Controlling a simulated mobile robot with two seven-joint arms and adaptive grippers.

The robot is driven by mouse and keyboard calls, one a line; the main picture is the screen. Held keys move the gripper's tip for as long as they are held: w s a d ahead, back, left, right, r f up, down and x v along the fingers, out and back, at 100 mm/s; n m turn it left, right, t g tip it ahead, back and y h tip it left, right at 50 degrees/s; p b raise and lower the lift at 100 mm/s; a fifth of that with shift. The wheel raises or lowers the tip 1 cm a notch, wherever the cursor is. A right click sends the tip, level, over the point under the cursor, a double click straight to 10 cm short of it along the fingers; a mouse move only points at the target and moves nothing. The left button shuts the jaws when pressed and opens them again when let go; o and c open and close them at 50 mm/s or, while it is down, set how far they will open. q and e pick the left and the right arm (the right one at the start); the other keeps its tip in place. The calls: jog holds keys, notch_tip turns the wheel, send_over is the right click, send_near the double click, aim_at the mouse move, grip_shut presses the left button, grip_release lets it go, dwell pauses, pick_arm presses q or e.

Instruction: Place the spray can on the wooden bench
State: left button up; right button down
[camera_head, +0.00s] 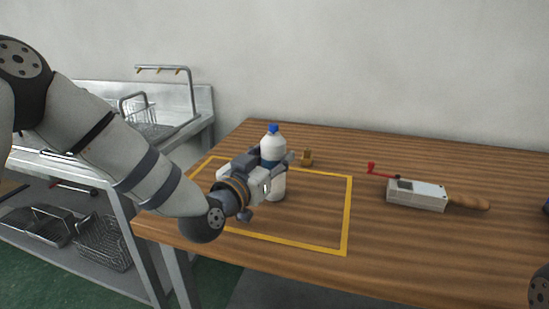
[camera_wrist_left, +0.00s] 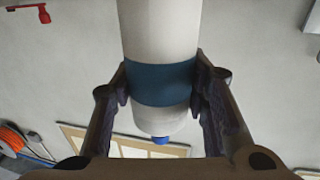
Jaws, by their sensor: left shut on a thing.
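The spray can (camera_head: 274,142) is white with a blue cap and a blue band, and it stands upright. My left gripper (camera_head: 272,172) is shut around its middle. In the left wrist view the can (camera_wrist_left: 158,35) runs between the two fingers (camera_wrist_left: 160,92), which press on the blue band, and its blue cap shows at the lower end. The wooden bench (camera_head: 320,225) lies under the can, with a yellow square outline on its top. The can's base shows inside this outline; I cannot tell whether it touches the wood.
A white device with a red crank and wooden handle (camera_head: 417,194) lies on the bench's right. A metal sink unit (camera_head: 184,102) with wire baskets (camera_head: 103,242) stands at left. The bench's front right is clear.

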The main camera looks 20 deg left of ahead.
pick_arm(q)
jog(key=shift+r, duration=0.15)
jog(key=shift+f, duration=0.2)
jog(key=o, duration=1.3)
jog(key=shift+c, duration=0.2)
jog(key=shift+s+r, duration=0.1)
jog(key=shift+r, duration=0.15)
jog(key=p+v, duration=0.1)
jog(key=v, duration=1)
jog(key=shift+s+p, duration=0.35)
jog(key=shift+s, duration=0.05)
pick_arm(e)
jog(key=shift+w+r+t, duration=0.4)
jog(key=shift+w+r, duration=0.6)
